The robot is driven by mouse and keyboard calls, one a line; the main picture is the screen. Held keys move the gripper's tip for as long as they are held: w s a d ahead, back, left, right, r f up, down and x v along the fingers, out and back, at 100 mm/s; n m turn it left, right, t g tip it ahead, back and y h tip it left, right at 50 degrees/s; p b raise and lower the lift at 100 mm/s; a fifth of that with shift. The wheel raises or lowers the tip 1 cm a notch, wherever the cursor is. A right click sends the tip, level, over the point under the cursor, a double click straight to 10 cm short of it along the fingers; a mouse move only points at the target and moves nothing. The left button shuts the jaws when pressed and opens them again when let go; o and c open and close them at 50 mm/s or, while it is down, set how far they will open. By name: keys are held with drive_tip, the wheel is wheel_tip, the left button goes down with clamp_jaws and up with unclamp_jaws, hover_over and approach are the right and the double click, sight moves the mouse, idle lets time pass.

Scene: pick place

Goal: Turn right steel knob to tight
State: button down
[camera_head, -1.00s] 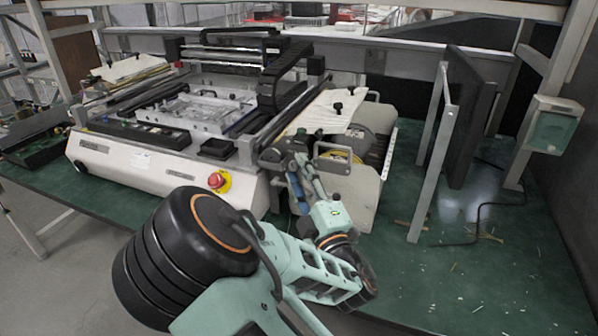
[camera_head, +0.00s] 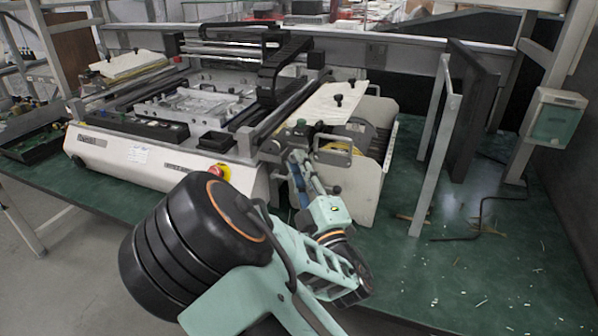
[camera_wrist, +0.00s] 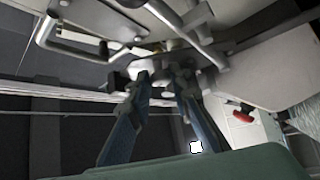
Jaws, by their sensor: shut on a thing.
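My gripper (camera_head: 291,157) reaches to the front right corner of the white machine (camera_head: 135,152), at the end of its right rail. In the wrist view its two blue-grey fingers (camera_wrist: 160,76) stand a little apart, with a small grey metal part, apparently the steel knob (camera_wrist: 158,66), between their tips. The fingers are shut on it. The fingertips and my arm hide most of the knob in the head view, and its turn angle cannot be told.
A red emergency button (camera_head: 219,171) is close left of my gripper, partly covered by my arm. A metal handle (camera_head: 333,151) stands close to the right. Black knobs (camera_head: 338,100) sit on a pale plate.

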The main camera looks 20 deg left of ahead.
drive_tip(key=shift+t, duration=0.3)
drive_tip(key=c, duration=1.8)
unclamp_jaws()
drive_tip(key=shift+o, duration=0.2)
drive_tip(key=v, duration=0.7)
drive_tip(key=shift+s, duration=0.25)
drive_tip(key=shift+d, duration=0.15)
drive_tip(key=shift+c, duration=0.2)
